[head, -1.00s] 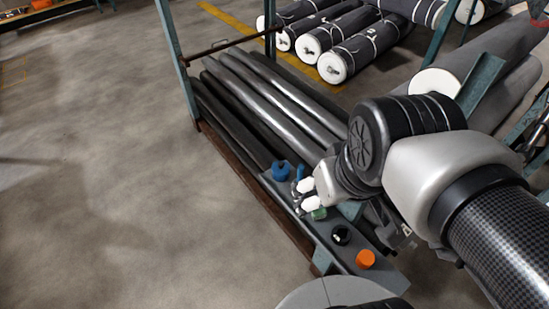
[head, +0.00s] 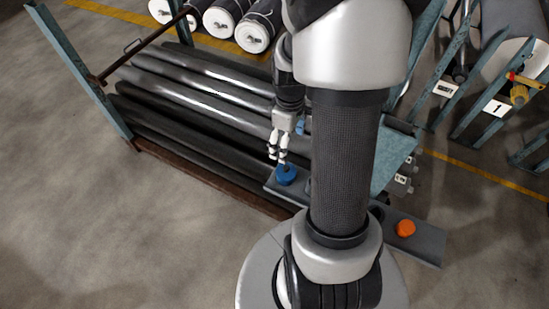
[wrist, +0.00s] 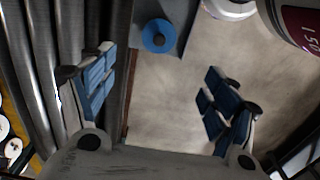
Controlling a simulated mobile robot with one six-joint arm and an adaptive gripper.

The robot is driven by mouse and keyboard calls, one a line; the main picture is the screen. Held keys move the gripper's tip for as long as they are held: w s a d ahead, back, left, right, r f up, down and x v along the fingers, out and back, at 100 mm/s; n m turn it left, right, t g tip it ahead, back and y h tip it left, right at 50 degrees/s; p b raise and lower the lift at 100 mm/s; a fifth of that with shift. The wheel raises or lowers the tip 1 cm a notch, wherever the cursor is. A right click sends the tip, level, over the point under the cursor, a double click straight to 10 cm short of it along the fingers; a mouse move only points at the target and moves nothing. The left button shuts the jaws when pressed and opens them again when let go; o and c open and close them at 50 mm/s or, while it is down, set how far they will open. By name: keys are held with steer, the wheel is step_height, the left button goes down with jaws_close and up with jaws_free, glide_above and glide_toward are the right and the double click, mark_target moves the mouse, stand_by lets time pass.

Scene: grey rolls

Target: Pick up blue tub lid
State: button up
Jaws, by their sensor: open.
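The blue tub lid (head: 286,175) sits at the far left end of a grey shelf strip (head: 428,246). My gripper (head: 277,158) is just behind and above the lid in the head view. In the wrist view its blue-padded fingers are spread wide and hold nothing (wrist: 157,82). The lid lies beyond the fingertips there, apart from them.
An orange lid (head: 405,228) sits near the strip's right end, with a dark round item (head: 377,213) beside it. Long dark rolls (head: 190,100) lie in a rack with teal posts (head: 85,75). Open concrete floor (head: 90,230) lies at left.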

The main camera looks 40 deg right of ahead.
steer(key=b, duration=0.3)
glide_toward(286, 167)
step_height(286, 167, down, 5)
steer(key=shift+a+f, duration=0.1)
step_height(286, 167, down, 5)
steer(key=shift+f+b, duration=0.1)
steer(key=shift+b, duration=1)
steer(key=c, duration=1.2)
